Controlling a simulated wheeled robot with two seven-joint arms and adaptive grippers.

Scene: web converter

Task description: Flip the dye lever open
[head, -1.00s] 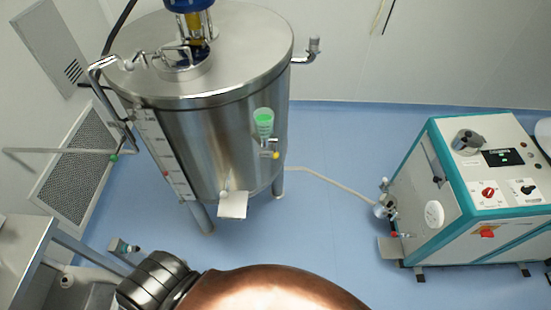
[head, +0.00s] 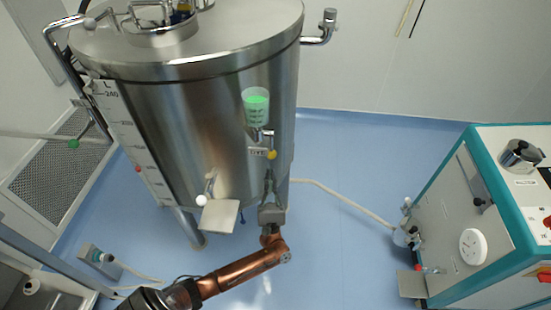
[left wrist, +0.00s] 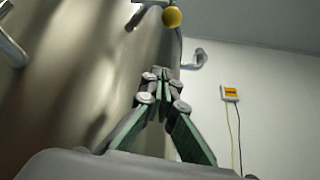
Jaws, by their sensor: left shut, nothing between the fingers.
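The dye lever has a yellow ball knob (head: 272,155) and sits under a cup of green dye (head: 256,106) on the steel tank's front. The knob also shows at the top of the left wrist view (left wrist: 172,17). My left gripper (head: 269,176) is just below the knob in the head view, pointing up along the tank wall. In the left wrist view its fingertips (left wrist: 162,74) are together and empty, with a visible gap to the knob. My right gripper is not in view.
The steel tank (head: 190,120) stands beside my left gripper. A white-knobbed valve (head: 202,200) and a flat plate (head: 219,216) stick out to its left. A hose (head: 340,200) runs over the blue floor to a teal-edged machine (head: 470,210) at right.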

